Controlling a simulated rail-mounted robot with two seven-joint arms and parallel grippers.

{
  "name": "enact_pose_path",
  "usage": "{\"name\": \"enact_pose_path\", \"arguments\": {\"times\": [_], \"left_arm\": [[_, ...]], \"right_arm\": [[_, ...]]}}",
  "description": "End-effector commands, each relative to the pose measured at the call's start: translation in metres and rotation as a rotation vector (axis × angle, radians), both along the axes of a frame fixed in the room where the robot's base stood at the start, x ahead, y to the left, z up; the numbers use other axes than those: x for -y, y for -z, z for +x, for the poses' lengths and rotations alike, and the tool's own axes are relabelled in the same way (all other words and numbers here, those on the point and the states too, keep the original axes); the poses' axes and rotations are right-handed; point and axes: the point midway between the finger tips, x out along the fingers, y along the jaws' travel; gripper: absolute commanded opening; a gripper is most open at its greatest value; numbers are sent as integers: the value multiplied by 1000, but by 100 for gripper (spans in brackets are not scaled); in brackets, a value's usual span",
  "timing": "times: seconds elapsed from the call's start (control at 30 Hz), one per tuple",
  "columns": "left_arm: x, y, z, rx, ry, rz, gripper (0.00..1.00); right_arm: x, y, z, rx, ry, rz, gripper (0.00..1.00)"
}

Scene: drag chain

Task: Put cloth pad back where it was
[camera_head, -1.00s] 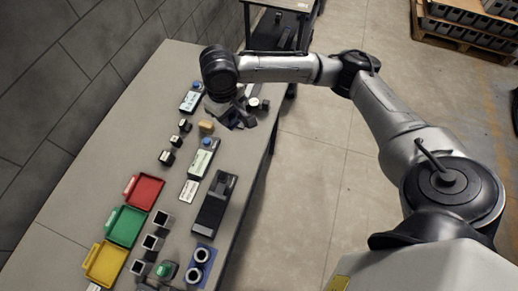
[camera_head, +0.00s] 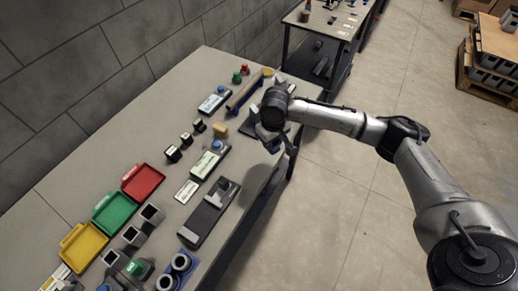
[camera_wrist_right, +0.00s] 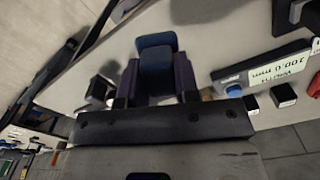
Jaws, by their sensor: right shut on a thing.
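In the right wrist view, a dark blue cloth pad (camera_wrist_right: 157,60) sits between the two fingers of my right gripper (camera_wrist_right: 156,85), which is shut on it. In the head view, my right gripper (camera_head: 268,136) hangs at the right edge of the grey table (camera_head: 75,165), to the right of a small tan block (camera_head: 220,131). The pad is mostly hidden there by the wrist and fingers. I cannot tell whether the pad touches the table. My left gripper is not in view.
Display devices (camera_head: 210,162) and (camera_head: 214,102), small dark cubes (camera_head: 172,153) and a long dark device (camera_head: 210,212) stand on the table. Red (camera_head: 143,181), green (camera_head: 116,212) and yellow (camera_head: 84,246) trays lie at the left. Open floor lies right of the table.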

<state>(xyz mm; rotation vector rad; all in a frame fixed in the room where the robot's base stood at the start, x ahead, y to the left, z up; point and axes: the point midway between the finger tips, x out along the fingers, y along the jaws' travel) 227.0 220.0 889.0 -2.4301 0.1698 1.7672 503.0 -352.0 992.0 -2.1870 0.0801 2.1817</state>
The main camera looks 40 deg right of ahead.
Motion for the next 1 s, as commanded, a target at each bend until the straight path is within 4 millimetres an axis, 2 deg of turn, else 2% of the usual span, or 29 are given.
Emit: {"name": "enact_pose_path", "arguments": {"times": [0.1, 0.33, 0.57, 0.83, 1.0], "left_arm": [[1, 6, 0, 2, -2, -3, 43], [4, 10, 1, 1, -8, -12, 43], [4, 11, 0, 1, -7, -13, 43], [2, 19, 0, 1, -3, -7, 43], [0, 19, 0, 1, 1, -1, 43]], "right_arm": [[-7, 14, 22, 1, 1, 2, 10], [-13, 29, 46, 0, 1, 0, 10], [-15, 34, 51, 0, -1, 0, 10], [-14, 66, 50, -2, -1, -2, 10], [-14, 71, 50, 1, -1, -1, 10]]}}
